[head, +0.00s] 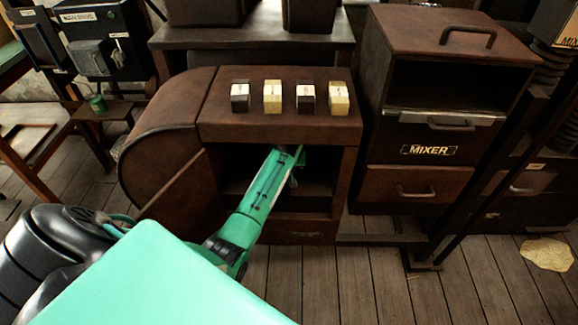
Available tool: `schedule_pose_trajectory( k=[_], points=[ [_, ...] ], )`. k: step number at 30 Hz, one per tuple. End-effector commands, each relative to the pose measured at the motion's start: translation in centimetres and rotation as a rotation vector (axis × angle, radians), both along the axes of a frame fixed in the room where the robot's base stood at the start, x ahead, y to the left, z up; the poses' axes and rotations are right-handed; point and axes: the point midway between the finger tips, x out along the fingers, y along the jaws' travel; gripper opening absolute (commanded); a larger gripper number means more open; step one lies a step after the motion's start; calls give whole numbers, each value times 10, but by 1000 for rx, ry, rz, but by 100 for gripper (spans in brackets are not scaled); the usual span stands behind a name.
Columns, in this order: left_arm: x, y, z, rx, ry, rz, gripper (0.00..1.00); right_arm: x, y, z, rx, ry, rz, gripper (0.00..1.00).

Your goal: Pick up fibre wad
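I cannot make out a fibre wad for certain. A pale, straw-coloured, flattish clump (549,253) lies on the floor at the far right, and I cannot tell if it is fibre. My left arm reaches from the lower left into the dark front opening of the brown press cabinet (215,115). My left gripper (294,178) is at the arm's far end, just under the cabinet's top, mostly hidden in shadow. I cannot see its fingers clearly or whether it holds anything. My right gripper is out of view.
Several small dark and cream blocks (272,97) stand in a row on the cabinet top. A brown mixer unit (428,150) with drawers stands to the right. Dark slanted posts (490,180) rise beside it. The plank floor (375,290) in front is clear.

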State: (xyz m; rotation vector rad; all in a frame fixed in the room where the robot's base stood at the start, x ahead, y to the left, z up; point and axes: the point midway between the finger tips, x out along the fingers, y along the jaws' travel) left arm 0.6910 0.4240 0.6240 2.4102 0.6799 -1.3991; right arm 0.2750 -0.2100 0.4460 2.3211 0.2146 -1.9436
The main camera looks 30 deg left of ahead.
Motion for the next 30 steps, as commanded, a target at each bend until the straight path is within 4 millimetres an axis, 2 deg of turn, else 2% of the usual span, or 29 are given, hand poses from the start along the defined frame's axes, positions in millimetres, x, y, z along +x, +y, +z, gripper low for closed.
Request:
schedule_pose_trajectory(
  k=[8,15,25,30],
  points=[
    [1,1,-1,1,-2,0,71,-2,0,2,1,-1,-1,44],
    [1,0,-1,1,-1,0,24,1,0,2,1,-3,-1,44],
    [1,0,1,0,-2,0,23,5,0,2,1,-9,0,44],
    [2,1,13,1,-4,0,23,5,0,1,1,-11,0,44]
  ],
)
